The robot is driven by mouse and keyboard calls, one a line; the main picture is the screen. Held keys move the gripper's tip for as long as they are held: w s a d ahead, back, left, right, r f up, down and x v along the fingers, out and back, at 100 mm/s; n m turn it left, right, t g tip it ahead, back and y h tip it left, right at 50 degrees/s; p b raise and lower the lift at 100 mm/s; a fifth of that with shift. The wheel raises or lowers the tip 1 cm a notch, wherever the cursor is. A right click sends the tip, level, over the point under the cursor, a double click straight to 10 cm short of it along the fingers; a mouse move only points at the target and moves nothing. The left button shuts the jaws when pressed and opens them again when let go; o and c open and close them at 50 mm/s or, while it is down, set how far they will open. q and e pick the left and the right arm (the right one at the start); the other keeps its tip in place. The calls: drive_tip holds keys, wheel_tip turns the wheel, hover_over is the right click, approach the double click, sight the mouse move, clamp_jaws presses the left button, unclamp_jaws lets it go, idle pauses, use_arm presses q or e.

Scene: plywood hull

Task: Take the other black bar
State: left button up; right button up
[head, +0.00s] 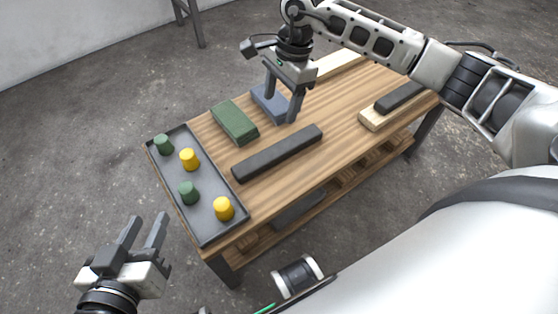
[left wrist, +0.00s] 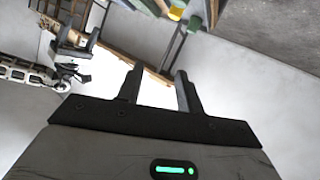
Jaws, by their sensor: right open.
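One long black bar (head: 278,153) lies flat across the middle of the wooden table. Another black bar (head: 400,97) lies at the right end, by a pale wooden block (head: 371,120); I cannot tell whether it rests on the block. My right gripper (head: 281,107) is open and points down over the table, behind the middle bar, with its fingers around or just above a blue-grey block (head: 266,99). My left gripper (head: 145,230) is open and empty, off the table at the lower left. Its parted fingers also show in the left wrist view (left wrist: 159,90).
A dark tray (head: 208,226) with green and yellow pegs fills the table's left end. A green block (head: 235,121) lies between tray and blue-grey block. A pale plank (head: 338,64) lies at the back edge. A lower shelf (head: 262,234) runs beneath the tabletop (head: 330,125).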

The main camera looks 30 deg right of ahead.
drive_tip(key=d+f, duration=0.1)
drive_tip(key=d, duration=0.1)
drive_tip(key=b, duration=0.3)
hover_over(279, 148)
drive_tip(key=shift+h, duration=0.4)
drive_tip(key=f, duration=0.6)
drive_tip(key=d+f, duration=0.1)
drive_tip(key=f, duration=0.2)
drive_tip(key=shift+w, duration=0.25)
drive_tip(key=f, duration=0.1)
drive_tip(key=f+b, duration=0.1)
drive_tip(key=f, duration=0.1)
drive_tip(key=f+b, duration=0.1)
drive_tip(key=f, duration=0.1)
drive_tip(key=shift+s+a+f, duration=0.15)
drive_tip(key=shift+s+a, duration=0.2)
drive_tip(key=shift+a, duration=0.05)
drive_tip(key=shift+f, duration=0.15)
use_arm(q)
drive_tip(key=shift+w+d+r+n+t+h, duration=0.25)
drive_tip(key=shift+d+r+n+t+h, duration=0.5)
drive_tip(key=shift+r+h, duration=0.2)
use_arm(e)
drive_tip(key=shift+w, duration=0.1)
drive_tip(key=c, duration=1.4)
